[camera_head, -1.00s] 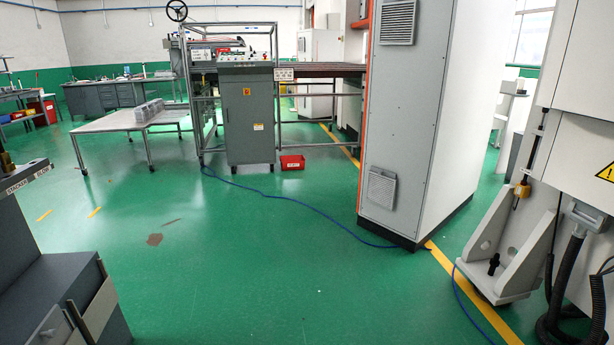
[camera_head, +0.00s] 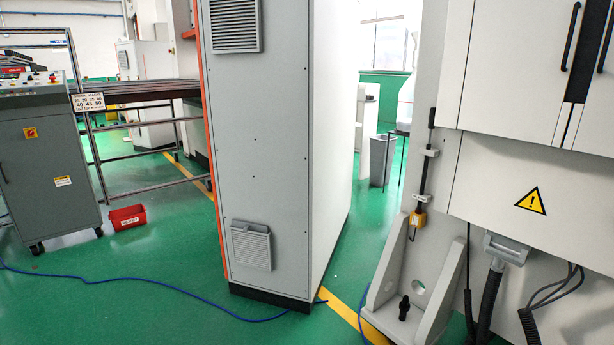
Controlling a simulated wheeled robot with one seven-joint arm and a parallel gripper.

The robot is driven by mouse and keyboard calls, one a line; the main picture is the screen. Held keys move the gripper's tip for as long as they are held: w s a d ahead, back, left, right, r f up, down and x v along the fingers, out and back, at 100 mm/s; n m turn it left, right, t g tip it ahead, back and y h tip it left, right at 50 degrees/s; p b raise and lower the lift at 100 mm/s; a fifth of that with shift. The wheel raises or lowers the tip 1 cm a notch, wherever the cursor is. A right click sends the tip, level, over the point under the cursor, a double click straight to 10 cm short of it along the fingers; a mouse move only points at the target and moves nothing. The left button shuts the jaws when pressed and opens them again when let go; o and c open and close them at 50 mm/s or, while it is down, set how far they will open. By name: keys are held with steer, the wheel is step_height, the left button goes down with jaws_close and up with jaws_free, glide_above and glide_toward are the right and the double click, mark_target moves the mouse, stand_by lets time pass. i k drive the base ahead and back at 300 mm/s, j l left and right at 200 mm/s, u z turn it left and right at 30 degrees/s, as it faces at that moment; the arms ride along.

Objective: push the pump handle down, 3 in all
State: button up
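No pump handle can be made out in the head camera view. My gripper is not in view either. A small black knob-topped part (camera_head: 404,307) stands on the foot of a light grey bracket (camera_head: 422,275) at the lower right; I cannot tell what it is.
A tall grey cabinet (camera_head: 262,165) stands in the centre. A white machine (camera_head: 520,150) with a yellow warning sign fills the right. A control console (camera_head: 45,165) and a red bin (camera_head: 127,217) are at left. A blue cable (camera_head: 170,288) crosses the otherwise clear green floor (camera_head: 110,310).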

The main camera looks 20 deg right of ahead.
mark_target(431, 125)
steer(key=i+j+z, duration=1.1)
steer(key=j+z, duration=0.15)
steer(key=j, duration=0.25)
steer(key=i+j, duration=0.1)
steer(key=j, duration=0.35)
steer(key=i+j, duration=0.1)
steer(key=j, duration=0.35)
steer(key=i+j, duration=0.1)
steer(key=j, duration=0.8)
steer(key=i+j, duration=0.15)
steer(key=j, duration=0.3)
steer(key=i+j, duration=0.1)
steer(key=j, duration=0.35)
steer(key=i+j, duration=0.1)
steer(key=j, duration=0.35)
